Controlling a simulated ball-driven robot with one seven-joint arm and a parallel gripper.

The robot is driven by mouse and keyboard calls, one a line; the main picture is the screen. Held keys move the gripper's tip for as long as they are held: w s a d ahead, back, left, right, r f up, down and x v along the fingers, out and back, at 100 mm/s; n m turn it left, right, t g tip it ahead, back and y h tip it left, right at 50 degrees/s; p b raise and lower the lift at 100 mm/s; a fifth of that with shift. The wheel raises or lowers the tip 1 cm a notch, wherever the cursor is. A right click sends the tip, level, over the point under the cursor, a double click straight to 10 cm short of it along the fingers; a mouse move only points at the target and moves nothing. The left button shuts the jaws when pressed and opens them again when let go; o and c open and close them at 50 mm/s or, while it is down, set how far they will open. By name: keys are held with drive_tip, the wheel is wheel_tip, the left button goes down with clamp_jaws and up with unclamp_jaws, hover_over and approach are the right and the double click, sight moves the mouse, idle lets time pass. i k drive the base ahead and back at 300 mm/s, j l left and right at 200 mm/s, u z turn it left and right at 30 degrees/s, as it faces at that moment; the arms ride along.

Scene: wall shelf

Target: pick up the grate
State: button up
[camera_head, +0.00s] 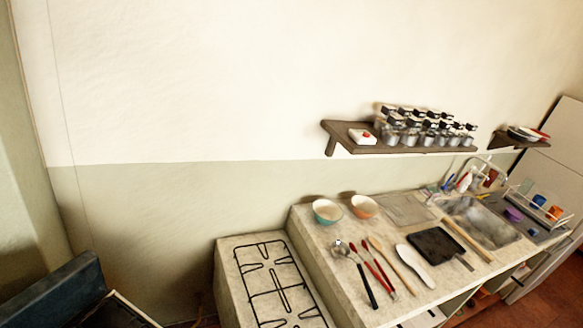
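The grate (276,288) is a black wire frame lying flat on a pale stone-like block (228,268) at the bottom centre. Its near end runs close to the lower picture edge. Nothing covers the part that shows. My gripper does not show in this view.
The higher counter (315,240) stands right of the grate, holding two bowls (327,211), several utensils (376,268), a dark tray (437,244) and a sink (480,222). A wall shelf (340,137) with jars hangs above. A dark blue object (55,298) is at lower left.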

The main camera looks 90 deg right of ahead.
sight(256, 244)
drive_tip(key=z, duration=2.25)
drive_tip(key=k+j+u, duration=0.2)
drive_tip(key=k, duration=0.45)
drive_tip(key=l+u, duration=0.1)
drive_tip(key=u, duration=0.35)
drive_tip(key=i+l+u, duration=0.1)
drive_tip(key=u, duration=0.35)
drive_tip(key=l+u, duration=0.15)
drive_tip(key=u, duration=0.35)
drive_tip(key=l+u, duration=0.15)
drive_tip(key=u, duration=0.3)
drive_tip(key=i+l, duration=0.1)
drive_tip(key=l, duration=1.25)
drive_tip(key=i+l, duration=0.15)
drive_tip(key=l, duration=0.55)
drive_tip(key=u, duration=0.05)
